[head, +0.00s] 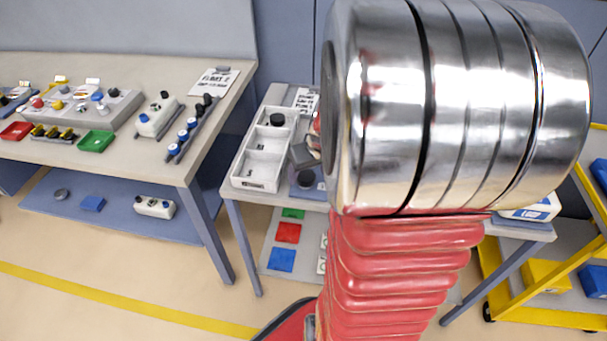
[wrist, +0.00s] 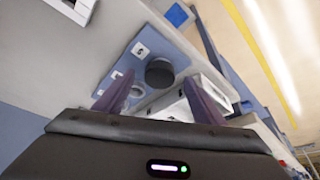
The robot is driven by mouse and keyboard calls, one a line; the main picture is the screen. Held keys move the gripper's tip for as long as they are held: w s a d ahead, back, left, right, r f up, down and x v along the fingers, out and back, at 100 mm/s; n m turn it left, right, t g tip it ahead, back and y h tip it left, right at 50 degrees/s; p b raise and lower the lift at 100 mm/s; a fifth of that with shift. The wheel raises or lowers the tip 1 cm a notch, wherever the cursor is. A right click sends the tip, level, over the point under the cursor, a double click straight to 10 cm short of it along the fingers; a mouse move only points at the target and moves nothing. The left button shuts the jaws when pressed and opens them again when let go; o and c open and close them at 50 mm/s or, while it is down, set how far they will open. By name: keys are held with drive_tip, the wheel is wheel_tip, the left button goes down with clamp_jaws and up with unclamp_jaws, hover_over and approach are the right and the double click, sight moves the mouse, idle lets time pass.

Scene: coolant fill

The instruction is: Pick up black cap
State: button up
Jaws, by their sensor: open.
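A round black cap (wrist: 160,73) stands on a blue-grey plate (wrist: 140,48) with small white number labels in the wrist view. A dark round piece on a bluish plate, which looks like the same cap (head: 305,178), shows low beside my arm in the head view. My gripper (wrist: 157,86) is open, its two dark purple fingers apart on either side of the cap in the picture. Nothing is held. I cannot tell how far the fingertips are from the cap. My arm hides most of my gripper in the head view.
A white compartment tray (head: 239,172) lies left of the plate, with another black cap (head: 277,119) in it. A printed sheet (head: 306,100) lies behind. A left table (head: 150,160) carries several small parts. A yellow cart (head: 500,290) stands at the right.

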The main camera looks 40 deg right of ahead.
sight(307, 178)
drive_tip(key=shift+x, duration=1.4)
drive_tip(key=shift+c, duration=0.4)
drive_tip(key=c, duration=1.1)
drive_tip(key=shift+r, duration=0.1)
drive_tip(key=shift+c, duration=0.2)
wheel_tip(307, 178, up, 10)
